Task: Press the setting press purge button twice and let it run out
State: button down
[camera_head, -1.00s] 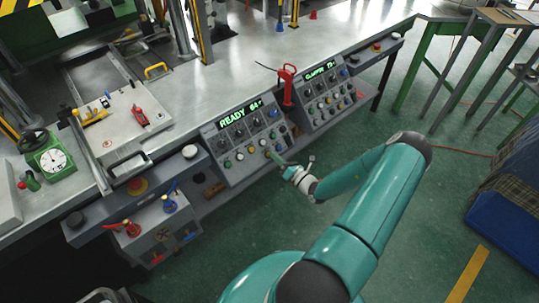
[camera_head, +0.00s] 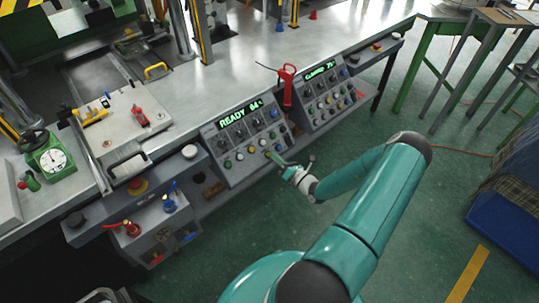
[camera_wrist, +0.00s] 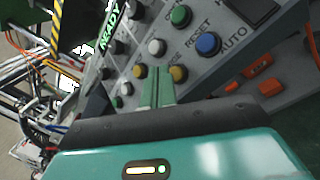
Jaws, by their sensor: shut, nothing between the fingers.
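My gripper (camera_head: 272,156) is shut and empty, its green fingertips at the lower edge of the left control panel (camera_head: 238,166). Its display (camera_head: 240,116) reads "READY" and a number that seems to be 64. A label ending in "GE" is partly hidden by the fingers. Whether the fingertips touch or press a button cannot be told. A blue button (camera_wrist: 208,43) marked "RESET" and a green button (camera_wrist: 181,16) are nearby.
A second panel (camera_head: 327,98) stands to the right, with a lit display that is hard to read. A red lever (camera_head: 287,84) rises between the panels. Red (camera_head: 131,229) and blue (camera_head: 169,205) valves are at lower left.

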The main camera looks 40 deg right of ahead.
dwell(0.3)
jog(key=shift+w+f, duration=0.3)
jog(key=shift+w, duration=0.05)
jog(key=shift+w+f, duration=0.25)
jog(key=shift+w, duration=0.05)
dwell(0.8)
jog(key=shift+s+r, duration=0.55)
jog(key=shift+s, duration=0.1)
jog(key=shift+s+r, duration=1.6)
jog(key=shift+s, duration=0.3)
